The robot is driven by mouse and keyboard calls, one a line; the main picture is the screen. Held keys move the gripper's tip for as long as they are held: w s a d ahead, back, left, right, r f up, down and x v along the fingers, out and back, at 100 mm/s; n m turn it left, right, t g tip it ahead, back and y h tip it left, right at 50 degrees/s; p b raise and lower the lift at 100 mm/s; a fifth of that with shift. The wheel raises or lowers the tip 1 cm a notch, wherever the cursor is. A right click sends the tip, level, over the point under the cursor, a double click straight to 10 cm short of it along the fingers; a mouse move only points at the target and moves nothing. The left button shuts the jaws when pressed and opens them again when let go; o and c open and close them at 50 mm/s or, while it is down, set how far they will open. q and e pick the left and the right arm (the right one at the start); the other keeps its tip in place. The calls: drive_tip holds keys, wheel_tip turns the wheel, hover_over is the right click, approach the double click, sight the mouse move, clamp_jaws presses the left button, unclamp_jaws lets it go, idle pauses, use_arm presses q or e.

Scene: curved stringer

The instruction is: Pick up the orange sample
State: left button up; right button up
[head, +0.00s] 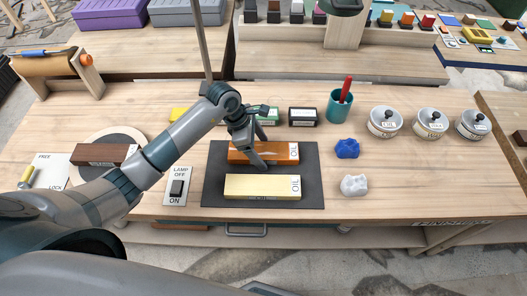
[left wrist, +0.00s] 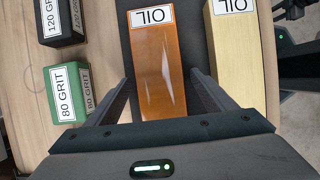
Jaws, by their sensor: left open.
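The orange sample (head: 278,154) is a glossy orange-brown wood block with a white OIL label at its right end. It lies on a dark mat (head: 214,172), behind a pale yellow block (head: 255,188) that also carries an OIL label. My left gripper (head: 259,148) is over the orange block, fingers pointing down and apart. In the left wrist view the orange block (left wrist: 160,62) lies between the two open fingers of my left gripper (left wrist: 162,80), one on each side. I cannot tell whether they touch it. The pale block (left wrist: 236,55) is beside one finger.
Green (left wrist: 66,98) and black (left wrist: 58,22) grit blocks stand behind the mat. A teal cup (head: 340,108), a blue lump (head: 347,149), a white lump (head: 354,186) and several tins (head: 430,124) are to the right. A lamp switch (head: 176,187) is left of the mat.

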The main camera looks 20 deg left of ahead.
sight(267, 150)
use_arm(q)
drive_tip(key=shift+c, duration=0.4)
drive_tip(key=c, duration=1.3)
drive_tip(key=shift+o, duration=0.2)
use_arm(e)
drive_tip(key=shift+d, duration=0.1)
use_arm(q)
drive_tip(key=shift+r, duration=0.2)
use_arm(e)
drive_tip(key=shift+f, duration=0.1)
